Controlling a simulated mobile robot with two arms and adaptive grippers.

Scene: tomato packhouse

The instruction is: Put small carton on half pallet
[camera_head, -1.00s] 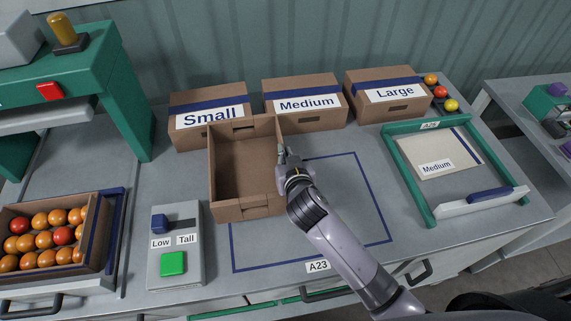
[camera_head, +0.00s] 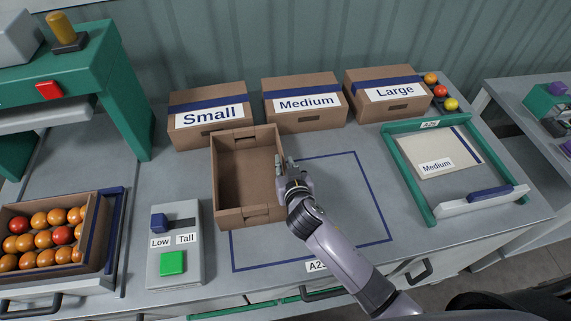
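The carton labelled Small (camera_head: 208,118) stands closed at the back left of the bench, with a blue band on top. An open, empty brown box (camera_head: 248,216) stands in front of it. My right gripper (camera_head: 287,163) is at the right wall of this open box. Its two fingers show apart, close to the wall's upper edge; whether they touch it is hard to tell. My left gripper is not in view. No half pallet shows in this view.
Closed Medium (camera_head: 303,121) and Large (camera_head: 392,108) cartons stand to the right at the back. A blue outlined area (camera_head: 350,195) is partly covered by my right arm. A Low/Tall switch box (camera_head: 190,270), a tomato crate (camera_head: 95,235) and a green frame (camera_head: 412,185) flank it.

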